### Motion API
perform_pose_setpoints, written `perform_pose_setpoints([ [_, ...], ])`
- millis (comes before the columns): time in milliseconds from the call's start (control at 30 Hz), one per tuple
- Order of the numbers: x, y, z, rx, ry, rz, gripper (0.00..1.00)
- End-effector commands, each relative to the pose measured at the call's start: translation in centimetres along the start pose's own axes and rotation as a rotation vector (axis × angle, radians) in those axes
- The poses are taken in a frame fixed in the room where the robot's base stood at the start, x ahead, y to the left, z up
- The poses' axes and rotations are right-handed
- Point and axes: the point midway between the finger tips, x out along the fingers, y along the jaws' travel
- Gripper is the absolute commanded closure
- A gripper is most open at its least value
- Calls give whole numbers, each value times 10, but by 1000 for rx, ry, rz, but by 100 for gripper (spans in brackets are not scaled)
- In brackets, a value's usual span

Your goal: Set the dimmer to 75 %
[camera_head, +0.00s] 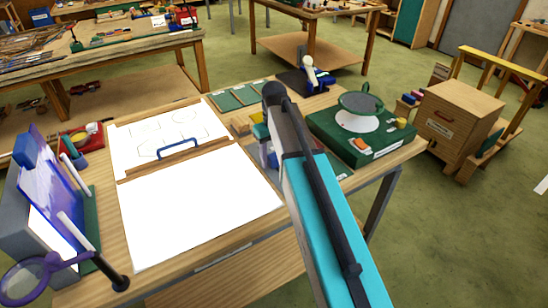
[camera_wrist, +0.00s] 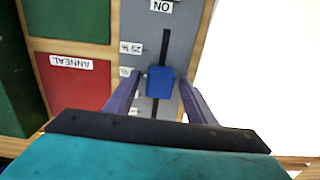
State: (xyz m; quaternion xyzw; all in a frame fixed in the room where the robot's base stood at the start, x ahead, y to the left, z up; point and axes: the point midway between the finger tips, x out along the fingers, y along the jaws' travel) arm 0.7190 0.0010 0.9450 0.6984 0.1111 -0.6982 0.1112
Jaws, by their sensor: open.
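The dimmer is a grey plate (camera_wrist: 181,30) with a dark straight slot (camera_wrist: 165,45) and a blue slider knob (camera_wrist: 160,84) in the wrist view. Small white labels run along the slot's left side; the upper one (camera_wrist: 131,47) seems to read 25 %, and the lower ones are partly hidden by a finger. An upside-down ON label (camera_wrist: 161,6) is at the top. My gripper (camera_wrist: 160,77) is open, with a purple finger on each side of the knob and visible gaps. In the head view my arm covers most of the dimmer.
A red ANNEAL panel (camera_wrist: 75,82) and green panels lie left of the dimmer. A white sheet (camera_head: 195,205) lies left of my arm on the bench. A green case (camera_head: 325,122) with a round dish (camera_head: 361,104) stands to the right.

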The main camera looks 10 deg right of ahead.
Motion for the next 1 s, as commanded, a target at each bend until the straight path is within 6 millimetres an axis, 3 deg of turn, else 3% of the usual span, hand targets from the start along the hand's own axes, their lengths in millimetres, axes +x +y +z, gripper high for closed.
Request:
perform_pose_setpoints([
  [33, 0, 0, 0, 0, 0, 0, 55],
  [300, 0, 0, 0, 1, 0, 0, 100],
  [567, 0, 1, -4, 2, 0, 0, 100],
  [1000, 0, 1, -39, 1, 0, 0, 100],
])
